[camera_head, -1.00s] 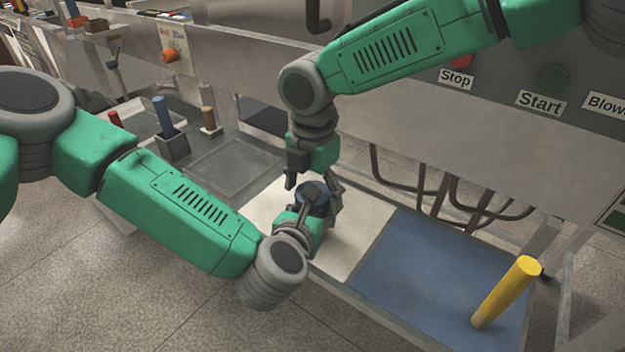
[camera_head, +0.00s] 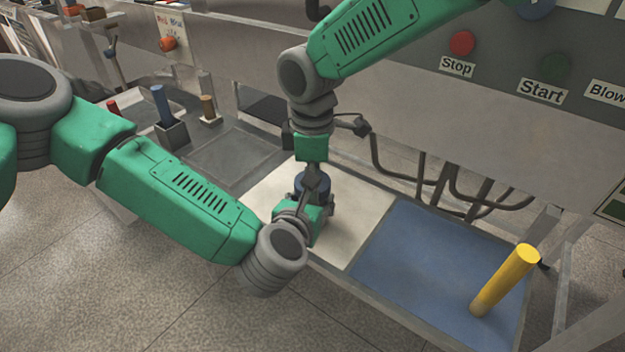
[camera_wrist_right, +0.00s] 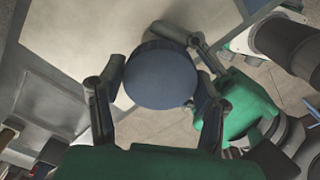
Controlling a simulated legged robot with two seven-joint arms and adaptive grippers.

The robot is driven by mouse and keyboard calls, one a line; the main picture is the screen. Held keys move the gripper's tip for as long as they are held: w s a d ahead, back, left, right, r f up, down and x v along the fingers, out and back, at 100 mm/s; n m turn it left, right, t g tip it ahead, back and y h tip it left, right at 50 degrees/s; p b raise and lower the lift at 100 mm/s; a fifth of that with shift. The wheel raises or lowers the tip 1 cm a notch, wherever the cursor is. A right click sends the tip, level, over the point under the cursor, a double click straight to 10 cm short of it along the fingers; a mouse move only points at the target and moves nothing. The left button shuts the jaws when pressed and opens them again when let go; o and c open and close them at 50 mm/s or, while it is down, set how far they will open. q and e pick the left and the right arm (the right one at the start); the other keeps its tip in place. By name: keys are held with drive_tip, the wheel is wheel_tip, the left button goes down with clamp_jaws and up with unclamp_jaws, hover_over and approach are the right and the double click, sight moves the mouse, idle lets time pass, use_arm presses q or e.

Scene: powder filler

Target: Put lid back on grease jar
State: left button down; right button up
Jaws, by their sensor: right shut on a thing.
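A round blue lid (camera_head: 311,185) sits above the white panel of the bench tray. It fills the middle of the right wrist view (camera_wrist_right: 160,75); the jar body below it is mostly hidden. My right gripper (camera_wrist_right: 160,100) comes down from above and is shut on the blue lid, with one finger at each side. In the head view its palm is right over the lid. My left gripper (camera_head: 312,205) reaches in low from the front, with a dark finger against the jar area. Whether it is closed on the jar is hidden.
A yellow cylinder (camera_head: 505,280) stands on the blue panel (camera_head: 425,250) at right. Blue (camera_head: 161,103) and brown (camera_head: 208,108) pegs stand at left. Stop (camera_head: 462,43) and start (camera_head: 555,67) buttons are on the machine behind. The blue panel's middle is clear.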

drive_tip(key=m, duration=0.5)
drive_tip(key=shift+w+a+m, duration=0.1)
drive_tip(key=shift+a+m, duration=0.05)
drive_tip(key=shift+m, duration=0.25)
drive_tip(key=o, duration=1.3)
drive_tip(key=shift+r, duration=2.3)
drive_tip(key=shift+c, duration=0.4)
